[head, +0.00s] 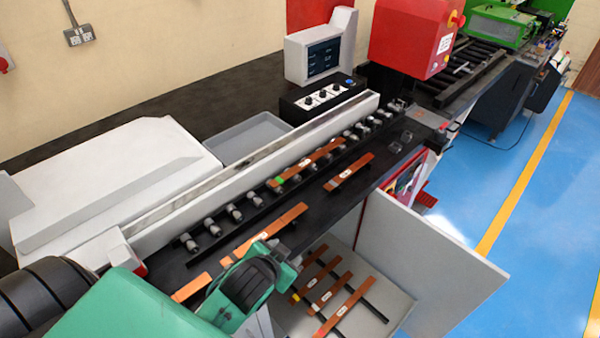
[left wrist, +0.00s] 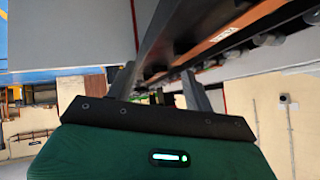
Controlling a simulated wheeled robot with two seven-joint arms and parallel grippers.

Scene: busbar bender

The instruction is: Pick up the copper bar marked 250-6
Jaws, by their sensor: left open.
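Several flat copper bars with small white labels are in the head view. One bar (head: 305,163) lies along the roller row on the black bed. Another bar (head: 350,172) lies nearer the bed's outer edge. A third bar (head: 278,227) lies close to my left wrist, and a fourth (head: 190,288) is partly hidden at lower left. The labels are too small to read, so I cannot tell which is 250-6. My left gripper (left wrist: 162,84) is open, near a labelled copper bar (left wrist: 250,30) in the left wrist view. My arm hides its fingertips in the head view.
A grey tray (head: 385,290) below the bed holds several more copper bars. A pale upright panel (head: 425,265) stands at its right. The white machine rail (head: 250,165) and roller row border the bed. A red housing (head: 412,40) stands beyond. Blue floor is clear at right.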

